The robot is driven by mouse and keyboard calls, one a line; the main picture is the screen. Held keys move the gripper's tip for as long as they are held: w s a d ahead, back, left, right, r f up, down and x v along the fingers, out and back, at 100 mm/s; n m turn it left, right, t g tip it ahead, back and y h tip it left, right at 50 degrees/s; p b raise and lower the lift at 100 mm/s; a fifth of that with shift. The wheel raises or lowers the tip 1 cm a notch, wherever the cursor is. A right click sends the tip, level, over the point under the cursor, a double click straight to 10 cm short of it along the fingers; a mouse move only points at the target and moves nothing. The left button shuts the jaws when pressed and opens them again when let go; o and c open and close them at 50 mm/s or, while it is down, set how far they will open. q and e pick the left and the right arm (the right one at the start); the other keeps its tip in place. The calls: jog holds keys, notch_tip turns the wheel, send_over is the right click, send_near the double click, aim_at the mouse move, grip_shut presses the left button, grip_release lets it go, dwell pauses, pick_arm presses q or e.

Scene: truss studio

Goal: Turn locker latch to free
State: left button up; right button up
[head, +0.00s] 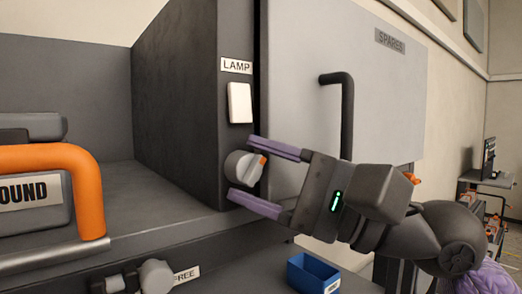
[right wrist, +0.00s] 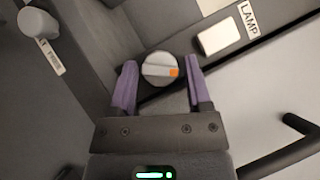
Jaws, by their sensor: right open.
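The locker's grey door (head: 300,85) bears a SPARES label and a black bar handle (head: 347,115); it appears shut. A round pale latch knob (head: 243,166) with an orange mark sits on the dark front edge beside the door, below the LAMP switch. Its mark points right, towards the door. My right gripper (head: 259,177) is open, with purple fingers above and below the knob. In the right wrist view, the knob (right wrist: 160,69) lies between the two fingers (right wrist: 160,85), with gaps showing at both sides. My left gripper is out of view.
A white LAMP switch (head: 240,103) is just above the knob. Another grey knob (head: 156,276) beside a FREE label (head: 186,274) is at lower left. A case with an orange handle (head: 85,190) stands at left. A blue bin (head: 312,275) is below my right gripper.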

grip_shut()
jog(key=shift+f, duration=0.1)
jog(key=shift+n+g+h+b, duration=0.3)
jog(key=shift+n+g+b, duration=0.15)
jog(key=shift+n, duration=0.25)
jog(key=shift+n+g+h, duration=0.25)
jog(key=shift+n+h, duration=0.05)
jog(key=shift+n, duration=0.3)
jog(key=shift+r+n+g+h, duration=0.2)
jog(key=shift+n+h, duration=0.15)
jog(key=shift+n, duration=0.25)
jog(key=shift+r+n+g+h, duration=0.1)
jog(key=shift+n+g+h, duration=0.1)
jog(key=shift+n+h, duration=0.65)
jog(key=shift+n, duration=0.15)
jog(key=shift+f, duration=0.15)
grip_release()
